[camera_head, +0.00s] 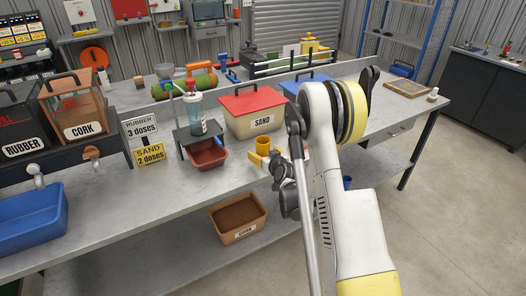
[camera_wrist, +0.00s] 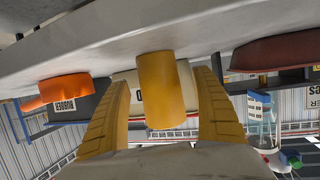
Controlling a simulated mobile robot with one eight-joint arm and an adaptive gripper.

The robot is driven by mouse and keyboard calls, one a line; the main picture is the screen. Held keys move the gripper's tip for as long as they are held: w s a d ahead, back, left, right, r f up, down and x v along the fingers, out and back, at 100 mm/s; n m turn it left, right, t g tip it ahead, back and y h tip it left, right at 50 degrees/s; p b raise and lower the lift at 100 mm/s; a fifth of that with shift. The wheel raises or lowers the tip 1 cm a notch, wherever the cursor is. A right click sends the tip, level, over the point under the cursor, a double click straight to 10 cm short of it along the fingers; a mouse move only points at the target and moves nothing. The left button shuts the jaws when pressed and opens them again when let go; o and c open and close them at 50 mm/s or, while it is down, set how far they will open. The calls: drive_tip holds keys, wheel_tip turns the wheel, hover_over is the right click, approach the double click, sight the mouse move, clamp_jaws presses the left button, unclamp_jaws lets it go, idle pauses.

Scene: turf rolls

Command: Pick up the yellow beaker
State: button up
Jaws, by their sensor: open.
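The yellow beaker (camera_head: 263,145) stands on the workbench in front of the sand box, partly covered by my gripper in the head view. In the wrist view, where the scene appears upside down, the beaker (camera_wrist: 166,88) is in the middle, between the two yellow fingers. My gripper (camera_wrist: 162,78) is open, with one finger on each side of the beaker and a visible gap on both sides. In the head view my gripper (camera_head: 270,159) is low over the bench beside the beaker, partly hidden by my own arm.
The red-lidded sand box (camera_head: 252,112) stands behind the beaker. To its left are a dark stand with a clear dispenser (camera_head: 196,108) and a red tray (camera_head: 208,154). An orange object (camera_wrist: 66,90) shows left in the wrist view.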

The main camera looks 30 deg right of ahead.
sight(263, 143)
drive_tip(key=shift+x, duration=0.85)
drive_tip(key=shift+s, duration=0.1)
drive_tip(key=shift+c, duration=0.5)
drive_tip(key=c, duration=1.2)
drive_tip(key=shift+c, duration=0.2)
drive_tip(key=shift+r, duration=0.15)
wheel_tip(263, 143, up, 4)
drive_tip(key=shift+r+p, duration=0.1)
drive_tip(key=shift+p, duration=0.95)
drive_tip(key=s+d+r+p, duration=0.3)
drive_tip(key=s+d+r, duration=0.3)
drive_tip(key=s+d, duration=0.1)
drive_tip(key=shift+s+d+r, duration=0.3)
drive_tip(key=shift+s+d, duration=0.05)
drive_tip(key=shift+d, duration=0.55)
